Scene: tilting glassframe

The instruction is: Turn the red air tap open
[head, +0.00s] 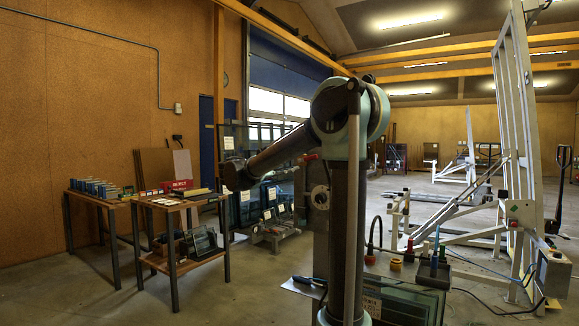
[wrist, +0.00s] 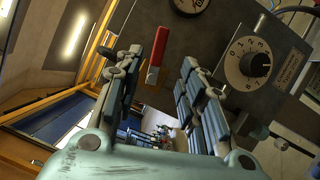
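The red air tap handle (wrist: 157,55), a narrow red lever with a pale lower end, is on a dark control panel (wrist: 215,30) in the wrist view. My gripper (wrist: 164,62) is open, with one finger left of the lever and the other to its right. The lever appears between the fingertips, nearer the left one. I see no clear contact, and the depth gap is hard to judge. In the head view a small red part shows beside my arm, too small to identify; my gripper cannot be made out there.
A numbered dial with a black knob (wrist: 255,65) sits right of the tap, and a round gauge (wrist: 190,4) is above.

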